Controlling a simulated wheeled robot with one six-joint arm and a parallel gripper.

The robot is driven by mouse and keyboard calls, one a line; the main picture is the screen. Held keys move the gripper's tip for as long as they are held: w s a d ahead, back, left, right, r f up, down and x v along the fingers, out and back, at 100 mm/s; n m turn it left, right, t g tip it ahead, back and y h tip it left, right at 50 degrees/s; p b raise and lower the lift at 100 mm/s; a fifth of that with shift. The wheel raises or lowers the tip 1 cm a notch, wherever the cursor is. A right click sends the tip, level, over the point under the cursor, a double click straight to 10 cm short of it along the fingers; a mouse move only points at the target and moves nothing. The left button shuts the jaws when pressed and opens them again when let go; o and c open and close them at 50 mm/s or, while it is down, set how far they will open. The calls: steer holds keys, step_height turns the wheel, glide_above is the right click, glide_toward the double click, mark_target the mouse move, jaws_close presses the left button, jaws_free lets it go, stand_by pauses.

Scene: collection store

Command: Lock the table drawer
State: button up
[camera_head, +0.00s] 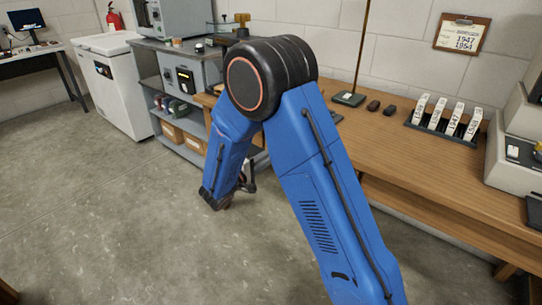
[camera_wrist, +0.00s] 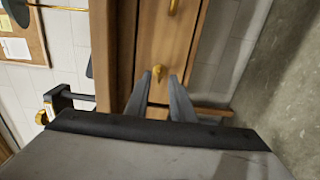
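The wooden table (camera_head: 400,165) runs along the wall in the head view. Its drawer is hidden there behind my blue arm. In the wrist view, a wooden drawer front (camera_wrist: 152,45) is seen at a turned angle. A small brass fitting (camera_wrist: 158,71) shows between my fingertips; I cannot tell whether it is a key or a knob. A second brass fitting (camera_wrist: 173,7) is at the top edge. My gripper (camera_wrist: 160,76) is open, its two dark fingers apart and pointing at the drawer front. I cannot tell whether they touch the brass.
A grey shelf unit (camera_head: 180,110) and a white chest (camera_head: 113,90) stand left. The floor (camera_head: 90,220) in front is clear.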

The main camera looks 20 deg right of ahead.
steer(key=shift+x, duration=1.2)
steer(key=shift+c, duration=0.6)
jaws_close()
steer(key=shift+n, duration=0.4)
steer(key=n, duration=1.7)
